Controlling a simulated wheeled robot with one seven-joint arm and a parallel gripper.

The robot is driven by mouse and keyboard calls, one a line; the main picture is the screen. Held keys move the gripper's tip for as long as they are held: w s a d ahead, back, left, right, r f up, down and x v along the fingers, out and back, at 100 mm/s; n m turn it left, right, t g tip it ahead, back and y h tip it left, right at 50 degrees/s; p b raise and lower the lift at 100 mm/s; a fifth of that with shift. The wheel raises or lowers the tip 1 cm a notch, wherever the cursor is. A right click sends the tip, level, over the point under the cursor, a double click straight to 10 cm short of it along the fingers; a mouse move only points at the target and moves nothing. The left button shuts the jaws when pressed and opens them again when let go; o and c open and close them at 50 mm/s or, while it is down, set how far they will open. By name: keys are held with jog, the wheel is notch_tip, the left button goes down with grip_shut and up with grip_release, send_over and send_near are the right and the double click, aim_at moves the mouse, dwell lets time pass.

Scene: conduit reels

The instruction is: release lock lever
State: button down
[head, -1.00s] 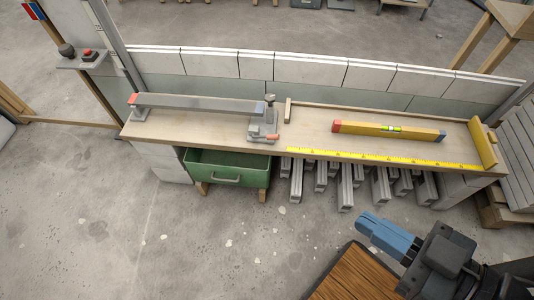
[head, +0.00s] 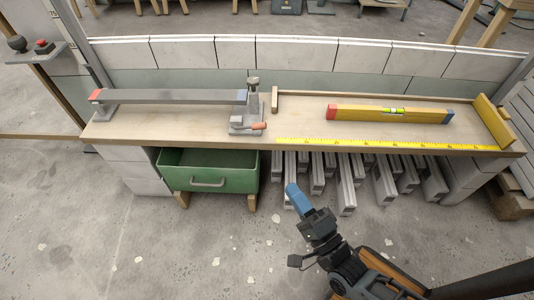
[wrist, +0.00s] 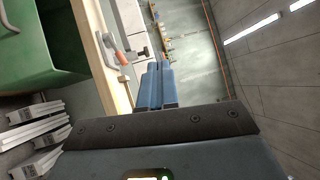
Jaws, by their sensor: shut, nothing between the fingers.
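The lock lever (head: 258,126) has an orange-red handle and sits low on the front of a grey metal clamp (head: 246,118) on the bench top. A long grey bar (head: 170,97) runs left from the clamp to a red-marked end stop. In the wrist view the orange lever (wrist: 106,44) shows left of my fingers, beside the bench edge. My gripper (head: 291,188) has blue fingers, shut and empty. It is in front of the bench, below and right of the lever, apart from it. In the wrist view the fingers (wrist: 158,72) point forward along the bench.
Grey conduit lengths (head: 347,190) stick out below.

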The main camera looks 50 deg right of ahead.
jog(key=w+d+f+m+h+b, duration=0.5)
jog(key=w+f+m+b, duration=0.2)
jog(key=w+f+m, duration=0.3)
jog(key=m+g+h+b, duration=0.2)
jog(key=m+h+b, duration=0.3)
jog(key=m, duration=0.5)
send_near(267, 139)
jog(key=s+a+r, duration=0.1)
jog(key=r, duration=0.1)
jog(key=shift+a+h+p, duration=0.25)
jog(key=shift+h+p, duration=0.05)
jog(key=shift+p, duration=0.1)
jog(key=shift+r, duration=0.1)
jog(key=x, duration=1)
jog(key=shift+s+n+p, duration=0.1)
jog(key=shift+n+p, duration=0.2)
jog(key=shift+n, duration=0.1)
